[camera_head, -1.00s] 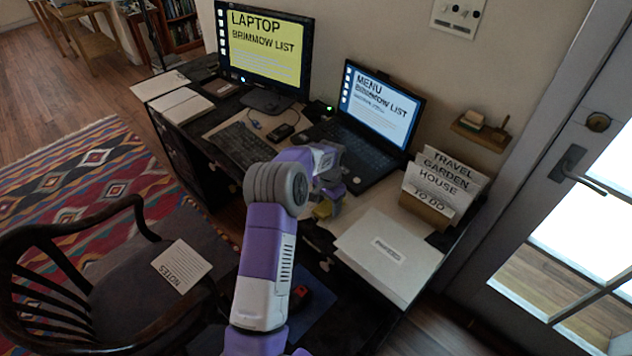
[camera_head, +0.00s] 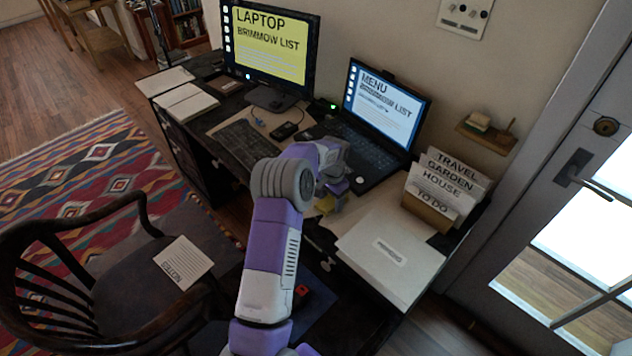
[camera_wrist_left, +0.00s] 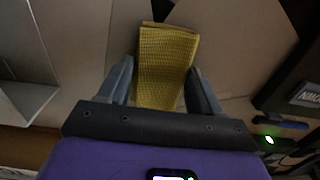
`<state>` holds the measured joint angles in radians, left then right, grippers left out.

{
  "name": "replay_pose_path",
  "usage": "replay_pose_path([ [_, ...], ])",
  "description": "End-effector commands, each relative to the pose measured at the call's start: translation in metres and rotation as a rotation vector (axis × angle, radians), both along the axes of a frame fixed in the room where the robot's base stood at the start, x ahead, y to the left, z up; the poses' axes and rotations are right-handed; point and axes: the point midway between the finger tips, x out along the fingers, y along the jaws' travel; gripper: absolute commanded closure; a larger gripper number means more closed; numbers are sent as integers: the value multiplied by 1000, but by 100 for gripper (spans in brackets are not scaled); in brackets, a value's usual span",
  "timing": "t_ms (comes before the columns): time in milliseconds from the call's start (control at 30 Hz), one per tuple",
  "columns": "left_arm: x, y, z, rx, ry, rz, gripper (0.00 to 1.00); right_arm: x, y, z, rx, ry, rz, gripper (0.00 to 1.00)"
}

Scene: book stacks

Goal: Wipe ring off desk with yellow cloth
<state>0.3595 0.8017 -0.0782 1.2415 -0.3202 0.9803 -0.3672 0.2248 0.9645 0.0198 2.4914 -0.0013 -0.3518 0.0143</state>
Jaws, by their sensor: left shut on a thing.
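My left gripper (camera_head: 334,192) is over the front part of the desk (camera_head: 372,212), just in front of the laptop (camera_head: 372,125). It is shut on the yellow cloth (camera_head: 325,205), which shows as a small patch below the fingers. In the left wrist view the cloth (camera_wrist_left: 167,62) is a folded, textured yellow piece between the two fingers, reaching out past their tips. It appears to lie at or close to the desk surface; I cannot tell whether it touches. I cannot make out a ring; the gripper and cloth cover part of the desk. My right gripper is not in view.
White folders (camera_head: 390,255) lie on the desk's near right corner. A card holder (camera_head: 428,208) stands behind them. The keyboard (camera_head: 248,145) and monitor (camera_head: 268,50) are to the left. A wooden chair (camera_head: 120,275) stands in front of the desk.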

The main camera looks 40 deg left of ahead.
Motion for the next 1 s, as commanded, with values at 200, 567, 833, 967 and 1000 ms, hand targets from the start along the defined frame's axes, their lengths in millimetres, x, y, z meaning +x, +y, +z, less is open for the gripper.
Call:
replay_pose_path([
  [200,1,-26,0,-6,3,-8,64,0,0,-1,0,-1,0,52],
  [567,1,-59,-1,-5,3,-11,64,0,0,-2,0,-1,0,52],
  [833,0,-83,-1,-5,3,-11,64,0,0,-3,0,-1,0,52],
  [967,0,-86,12,-4,0,-7,64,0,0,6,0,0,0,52],
  [1000,1,-86,24,-3,-4,-6,64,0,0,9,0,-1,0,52],
])
